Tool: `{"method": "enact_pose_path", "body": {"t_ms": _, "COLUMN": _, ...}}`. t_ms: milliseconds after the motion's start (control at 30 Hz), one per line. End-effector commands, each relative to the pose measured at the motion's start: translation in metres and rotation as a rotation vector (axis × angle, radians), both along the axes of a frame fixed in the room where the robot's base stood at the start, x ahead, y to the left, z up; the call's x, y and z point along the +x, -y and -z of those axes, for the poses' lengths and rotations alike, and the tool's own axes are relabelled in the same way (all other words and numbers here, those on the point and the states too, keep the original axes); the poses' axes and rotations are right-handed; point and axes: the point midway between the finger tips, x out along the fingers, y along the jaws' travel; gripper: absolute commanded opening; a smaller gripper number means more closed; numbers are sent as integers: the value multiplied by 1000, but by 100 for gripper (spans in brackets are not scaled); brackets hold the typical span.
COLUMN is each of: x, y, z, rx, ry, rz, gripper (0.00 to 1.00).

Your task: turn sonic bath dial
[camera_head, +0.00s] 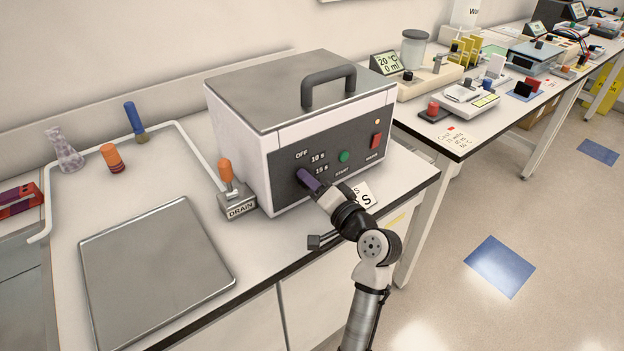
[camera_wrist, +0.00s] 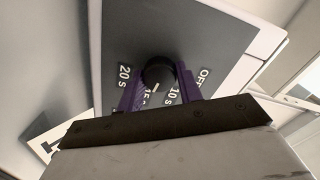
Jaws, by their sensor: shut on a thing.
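The sonic bath (camera_head: 240,140) is a white box with a steel lid, a dark handle and a grey front panel. Its panel carries the labels OFF, 10 s and 15 s, a green START button (camera_head: 344,156) and a red switch (camera_head: 376,140). In the wrist view the round black dial (camera_wrist: 158,72) sits between the two purple fingers of my gripper (camera_wrist: 160,85), which is shut on it. The dial's white mark points near the 15 s label, between it and 10 s. In the head view my gripper (camera_head: 309,180) hides the dial.
A DRAIN block (camera_head: 238,203) with an orange-topped lever stands left of the bath. A flat metal plate (camera_head: 155,275) lies on the front of the bench. A card with an S (camera_head: 364,197) is close behind my wrist. Another bench with instruments is at right.

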Motion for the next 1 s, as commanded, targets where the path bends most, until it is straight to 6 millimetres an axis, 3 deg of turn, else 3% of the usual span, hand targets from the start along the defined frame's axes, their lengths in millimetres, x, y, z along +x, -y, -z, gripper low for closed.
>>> {"method": "enact_pose_path", "body": {"t_ms": 500, "x": 0, "y": 0, "z": 2, "rx": 17, "ry": -16, "rz": -2, "gripper": 13}}
{"method": "enact_pose_path", "body": {"t_ms": 533, "x": 0, "y": 0, "z": 2, "rx": 17, "ry": -16, "rz": -2, "gripper": 37}}
{"method": "enact_pose_path", "body": {"t_ms": 700, "x": 0, "y": 0, "z": 1, "rx": 17, "ry": -14, "rz": -1, "gripper": 57}}
{"method": "enact_pose_path", "body": {"t_ms": 1000, "x": -1, "y": 1, "z": 1, "rx": 17, "ry": -12, "rz": 0, "gripper": 57}}
